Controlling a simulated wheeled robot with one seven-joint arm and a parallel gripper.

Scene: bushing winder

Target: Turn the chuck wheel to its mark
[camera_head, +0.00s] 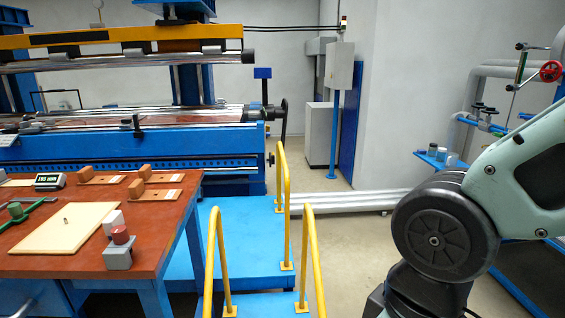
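The blue winder (150,145) stands at the back left with long steel rollers. At its right end is a dark wheel (284,119), seen nearly edge-on, which looks like the chuck wheel. I cannot make out a mark on it or its turn angle from here. My arm fills the right side of the view, bent at a large dark joint. My gripper is outside the view, so its state and its place relative to the wheel are hidden.
A blue platform (230,240) with yellow handrails (285,215) lies before the winder's right end. A red-topped table (150,245) with blocks and tools stands at front left. Pipes with a red valve wheel (551,71) are at right. The floor (350,240) between is clear.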

